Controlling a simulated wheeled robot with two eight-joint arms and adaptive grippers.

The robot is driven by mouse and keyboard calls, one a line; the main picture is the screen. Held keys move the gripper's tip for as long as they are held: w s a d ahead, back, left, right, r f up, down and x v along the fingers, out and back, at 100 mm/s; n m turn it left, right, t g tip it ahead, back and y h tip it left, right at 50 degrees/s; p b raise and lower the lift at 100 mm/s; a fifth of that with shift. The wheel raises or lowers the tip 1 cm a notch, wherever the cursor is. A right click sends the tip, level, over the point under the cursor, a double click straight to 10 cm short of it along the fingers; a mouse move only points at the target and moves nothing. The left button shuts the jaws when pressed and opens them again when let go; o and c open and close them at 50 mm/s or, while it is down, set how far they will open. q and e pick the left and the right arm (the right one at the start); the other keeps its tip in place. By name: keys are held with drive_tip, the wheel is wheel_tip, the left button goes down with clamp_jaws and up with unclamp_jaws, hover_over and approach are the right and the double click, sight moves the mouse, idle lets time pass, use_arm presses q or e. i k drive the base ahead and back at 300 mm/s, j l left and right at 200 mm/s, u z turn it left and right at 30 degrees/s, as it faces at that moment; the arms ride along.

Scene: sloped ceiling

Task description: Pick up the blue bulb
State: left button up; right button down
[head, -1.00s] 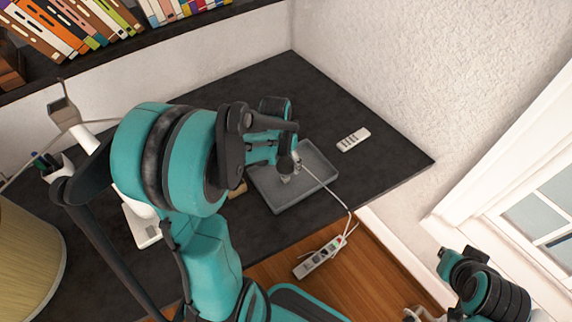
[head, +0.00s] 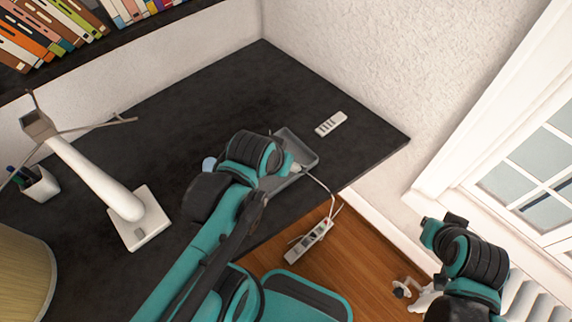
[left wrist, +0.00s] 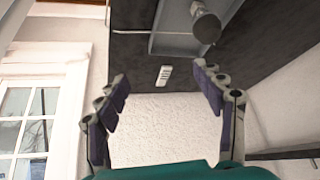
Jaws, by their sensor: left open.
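A pale blue rounded thing (head: 209,163), probably the blue bulb, shows at the left of my left wrist in the head view, mostly hidden by my arm. In the left wrist view a grey round knob-like thing (left wrist: 207,27) sits by the right side of the tray (left wrist: 163,44); its colour is too dull to say whether it is the bulb. My left gripper (left wrist: 160,76) is open, with nothing between its fingers. In the head view its fingers are hidden behind my wrist, over the tray (head: 308,150). My right arm shows at lower right; its gripper cannot be made out.
A white remote (head: 330,124) lies on the dark desk (head: 200,115) right of the tray. A white lamp stand (head: 95,180) and a pen cup (head: 40,184) are at left. A power strip (head: 308,241) lies beyond the desk's front edge. The desk's back middle is clear.

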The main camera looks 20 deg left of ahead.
sight(209, 163)
drive_tip(key=u, duration=1.75)
